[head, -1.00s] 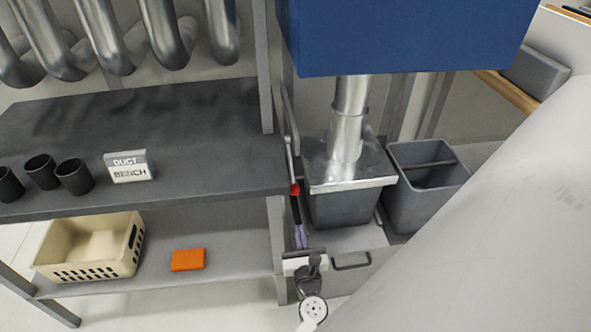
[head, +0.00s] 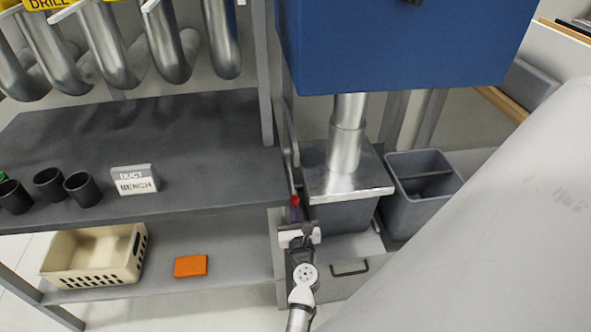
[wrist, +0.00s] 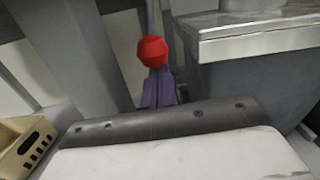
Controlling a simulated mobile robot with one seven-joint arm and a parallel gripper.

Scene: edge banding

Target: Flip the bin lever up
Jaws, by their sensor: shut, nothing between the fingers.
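The bin lever is a thin grey bar (head: 290,150) with a red knob (head: 295,200) at its lower end, hanging between the bench and the lidded bin (head: 342,216). The red knob also shows in the wrist view (wrist: 152,51). My gripper (head: 296,215) is shut and empty. Its purple fingers (wrist: 157,88) are right at the knob, just below it in the wrist view. I cannot tell whether they touch it. The fingertips are partly hidden behind the knob and the hand.
A duct (head: 347,140) runs from the blue housing (head: 400,45) down to the bin's metal lid. An open grey bin (head: 425,205) stands to the right. The duct bench (head: 200,150) lies left, with black cups, a cream basket (head: 95,255) and an orange block (head: 190,266).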

